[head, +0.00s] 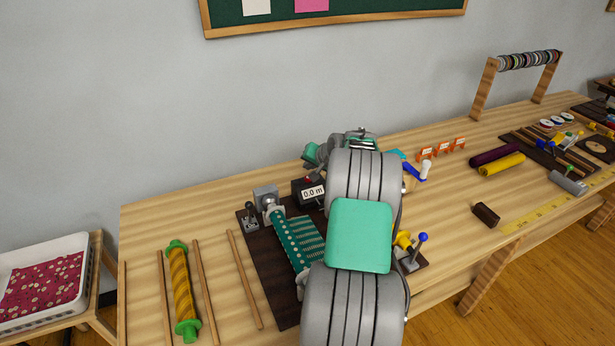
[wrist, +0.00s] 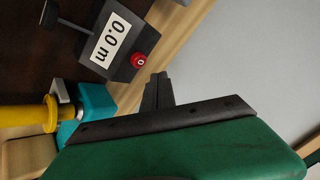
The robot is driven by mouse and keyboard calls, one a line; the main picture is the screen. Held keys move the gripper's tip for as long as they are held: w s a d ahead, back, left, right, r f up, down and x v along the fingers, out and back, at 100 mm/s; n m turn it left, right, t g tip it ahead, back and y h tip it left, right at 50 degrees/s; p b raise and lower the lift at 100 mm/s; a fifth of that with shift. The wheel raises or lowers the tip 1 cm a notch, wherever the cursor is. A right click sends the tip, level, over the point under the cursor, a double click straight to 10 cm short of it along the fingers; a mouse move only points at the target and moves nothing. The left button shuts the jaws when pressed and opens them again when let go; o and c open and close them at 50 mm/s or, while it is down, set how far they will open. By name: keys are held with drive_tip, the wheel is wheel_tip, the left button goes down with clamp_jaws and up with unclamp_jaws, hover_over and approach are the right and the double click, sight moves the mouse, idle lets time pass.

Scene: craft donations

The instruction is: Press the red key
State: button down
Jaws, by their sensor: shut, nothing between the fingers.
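The red key (wrist: 138,60) is a small round button marked 0 on a dark counter box (wrist: 119,42) with a white display reading 0.0 m, in the wrist view. In the head view the counter box (head: 310,192) stands on the dark board, with the red key (head: 308,180) on its top. My gripper (wrist: 158,84) is shut and empty. In the wrist view its fingertips are close beside the red key; I cannot tell whether they touch it. In the head view my arm hides the fingertips.
A green ridged roller (head: 298,240) lies on the dark board left of my arm. Levers with blue (head: 423,237) and yellow knobs stand to its right. A yellow spool (head: 181,290) and wooden sticks lie at the left. A wall rises behind the table.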

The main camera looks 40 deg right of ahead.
sight(307, 179)
wheel_tip(307, 179, up, 3)
drive_tip(key=shift+r+p, duration=0.2)
drive_tip(key=shift+p, duration=0.4)
drive_tip(key=shift+w+a+r, duration=0.1)
drive_tip(key=shift+a+r, duration=0.05)
drive_tip(key=shift+a, duration=0.15)
drive_tip(key=s+a+r+n+g+y, duration=0.1)
drive_tip(key=s+a+r+n, duration=0.15)
drive_tip(key=a, duration=0.65)
drive_tip(key=s+a+r+n+g, duration=0.1)
drive_tip(key=s+a+r+n, duration=0.15)
drive_tip(key=a, duration=0.75)
drive_tip(key=s+a+r+n+g+y, duration=0.15)
drive_tip(key=a+r, duration=0.25)
drive_tip(key=a, duration=0.5)
drive_tip(key=s+a+f+n, duration=0.1)
drive_tip(key=s+a+n, duration=0.1)
drive_tip(key=s+a, duration=0.4)
drive_tip(key=s+a+f+n+g, duration=0.1)
drive_tip(key=s+a+n, duration=0.2)
drive_tip(key=s+a, duration=0.4)
drive_tip(key=s, duration=0.5)
drive_tip(key=shift+s+a+f+h, duration=0.15)
drive_tip(key=shift+s+f+h, duration=0.05)
drive_tip(key=shift+s+h, duration=0.15)
drive_tip(key=shift+g, duration=0.25)
